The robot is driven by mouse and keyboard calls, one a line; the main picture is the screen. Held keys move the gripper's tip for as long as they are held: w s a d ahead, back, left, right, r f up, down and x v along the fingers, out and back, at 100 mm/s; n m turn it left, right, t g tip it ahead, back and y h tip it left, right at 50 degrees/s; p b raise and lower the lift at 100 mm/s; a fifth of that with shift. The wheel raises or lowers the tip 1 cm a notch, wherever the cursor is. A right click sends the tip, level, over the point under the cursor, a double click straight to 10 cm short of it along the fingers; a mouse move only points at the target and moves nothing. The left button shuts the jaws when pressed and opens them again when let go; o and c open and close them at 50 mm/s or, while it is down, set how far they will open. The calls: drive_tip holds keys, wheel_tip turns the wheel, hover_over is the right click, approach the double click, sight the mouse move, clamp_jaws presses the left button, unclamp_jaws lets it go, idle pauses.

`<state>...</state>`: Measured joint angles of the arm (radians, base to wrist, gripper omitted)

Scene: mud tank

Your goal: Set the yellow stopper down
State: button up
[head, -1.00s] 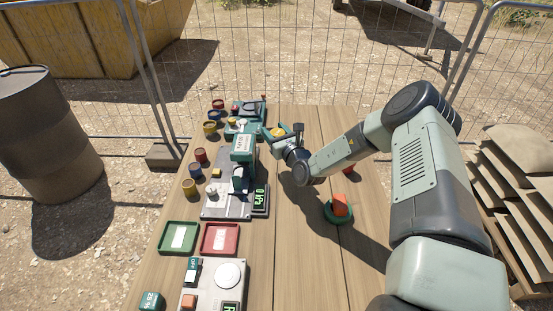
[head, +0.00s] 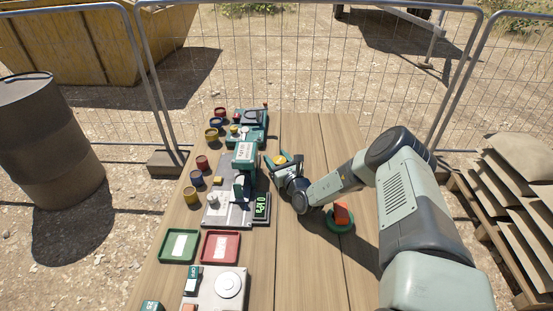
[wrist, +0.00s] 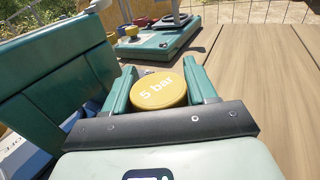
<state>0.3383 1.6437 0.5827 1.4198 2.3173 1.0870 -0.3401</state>
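The yellow stopper (wrist: 158,91), a round cap marked "5 bar", sits between the two teal fingers of my gripper (wrist: 160,88) in the wrist view. Both fingers appear to touch its sides, so my gripper is shut on it. In the head view the stopper (head: 280,160) shows as a small yellow disc at my gripper (head: 284,162), just right of the teal press-like unit (head: 243,170). The stopper's underside is hidden, and I cannot tell whether it touches the table.
The bare wooden table (head: 310,135) is free to the right of my gripper. An orange block on a green ring (head: 341,218) stands nearer. A green tray (head: 179,246), a red tray (head: 220,247) and several small coloured cups are on the left.

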sight(281, 162)
drive_tip(key=o, duration=0.4)
drive_tip(key=shift+c, duration=0.2)
drive_tip(key=shift+s+d+r, duration=0.1)
drive_tip(key=shift+s+r, duration=0.05)
drive_tip(key=v, duration=0.2)
drive_tip(key=shift+s+d, duration=0.2)
drive_tip(key=shift+s, duration=0.05)
wheel_tip(281, 162, up, 6)
drive_tip(key=shift+f, duration=0.1)
drive_tip(key=shift+r, duration=0.6)
